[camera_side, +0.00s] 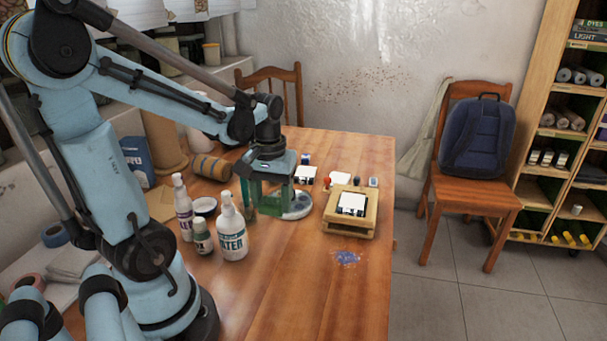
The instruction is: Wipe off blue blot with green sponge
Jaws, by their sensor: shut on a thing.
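The blue blot (347,258) is a small patch of blue specks on the bare wooden table, toward its right side and in front of the wooden stand. My gripper (268,200) points down above the table, behind and right of the white bottles. It is shut on a green thing, which I take to be the green sponge (272,189); its outline is hard to tell from the greenish fingers. The gripper and sponge are up and left of the blot, apart from it.
A round grey dish (298,207) lies beside the gripper. White bottles (232,232) stand in front of it. The table (300,290) is clear around the blot.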

